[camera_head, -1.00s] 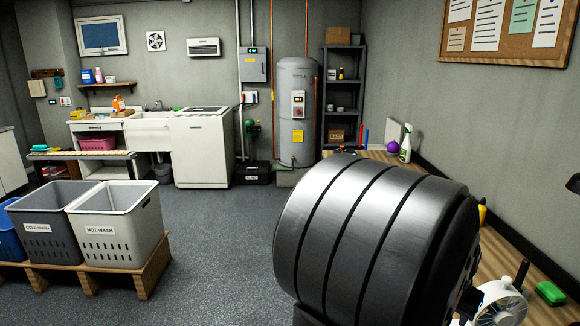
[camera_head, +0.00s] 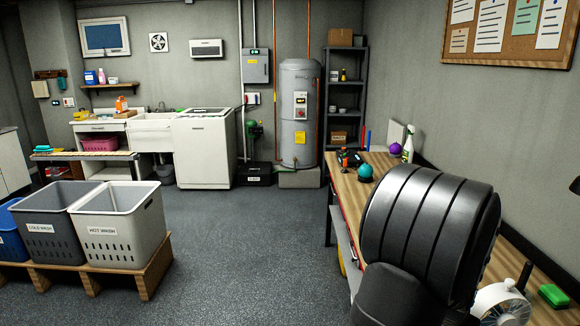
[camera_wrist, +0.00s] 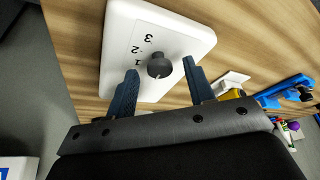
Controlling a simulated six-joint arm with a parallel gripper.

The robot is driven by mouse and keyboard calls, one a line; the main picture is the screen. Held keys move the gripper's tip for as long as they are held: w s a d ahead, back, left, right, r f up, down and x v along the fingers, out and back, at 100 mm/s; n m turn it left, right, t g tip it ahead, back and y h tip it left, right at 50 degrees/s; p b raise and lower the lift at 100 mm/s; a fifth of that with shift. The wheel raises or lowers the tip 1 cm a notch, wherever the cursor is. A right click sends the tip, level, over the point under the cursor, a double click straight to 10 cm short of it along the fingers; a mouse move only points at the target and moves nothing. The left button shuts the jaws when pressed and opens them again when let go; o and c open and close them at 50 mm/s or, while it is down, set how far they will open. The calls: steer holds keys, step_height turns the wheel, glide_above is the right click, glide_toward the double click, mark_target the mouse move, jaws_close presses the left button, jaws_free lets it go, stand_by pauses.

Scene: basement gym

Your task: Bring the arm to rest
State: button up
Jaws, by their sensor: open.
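In the wrist view my gripper (camera_wrist: 160,72) is open, its two blue fingers spread with nothing held. A white panel (camera_wrist: 115,62) with a dark round knob (camera_wrist: 159,66) and the numbers 1, 2, 3 lies below it. The knob appears between the fingertips; I cannot tell how far below them it is. In the head view my large dark arm link fills the lower right and my gripper is hidden.
The wooden bench (camera_head: 350,190) holds a teal ball (camera_head: 365,171), a purple ball (camera_head: 396,149), a spray bottle (camera_head: 407,145), a white fan (camera_head: 497,303) and a green block (camera_head: 553,296). Laundry bins (camera_head: 118,225) stand left. The middle floor is clear.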

steer(key=shift+r, duration=0.1)
steer(key=v, duration=1.8)
steer(key=x, duration=1.8)
steer(key=shift+f, duration=0.3)
steer(key=shift+a+r+m, duration=0.1)
steer(key=shift+r+m, duration=0.1)
steer(key=shift+m, duration=0.2)
steer(key=shift+w+m+g+h, duration=0.2)
steer(key=shift+m+g+h, duration=0.35)
steer(key=shift+m, duration=1.05)
steer(key=shift+r+g, duration=0.2)
steer(key=shift+g, duration=0.05)
steer(key=v, duration=1.5)
steer(key=shift+r, duration=0.2)
steer(key=shift+s, duration=0.1)
